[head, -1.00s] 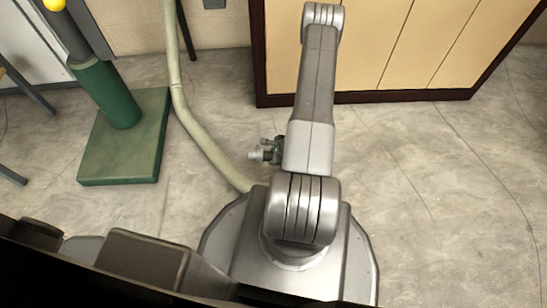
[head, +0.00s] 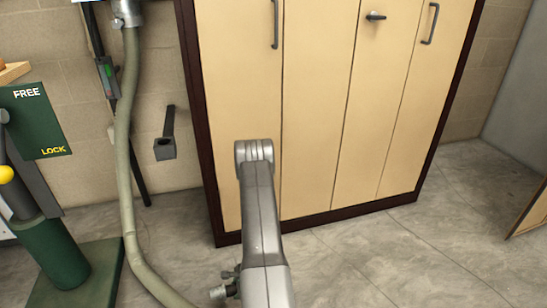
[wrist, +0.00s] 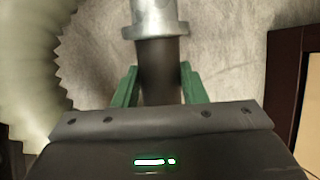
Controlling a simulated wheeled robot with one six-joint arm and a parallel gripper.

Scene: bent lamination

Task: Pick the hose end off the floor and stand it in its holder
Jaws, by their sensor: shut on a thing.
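In the wrist view, my gripper (wrist: 158,84) has its green fingers on both sides of the dark tube of the hose end (wrist: 160,55), shut on it. A grey metal collar sits on the tube beyond the fingertips. The pale ribbed hose (wrist: 25,70) curves along the left of that view. In the head view the hose (head: 124,160) hangs from a metal fitting at the top and bends down to the floor; its held end is out of sight. A dark bracket with a square cup (head: 165,148), which looks like the holder, is on the wall left of the cabinet.
A beige cabinet with dark edges (head: 225,226) stands behind my arm. A green post on a green base (head: 98,275) and a FREE/LOCK sign (head: 36,122) are at the left. A dark pole (head: 138,170) leans by the wall.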

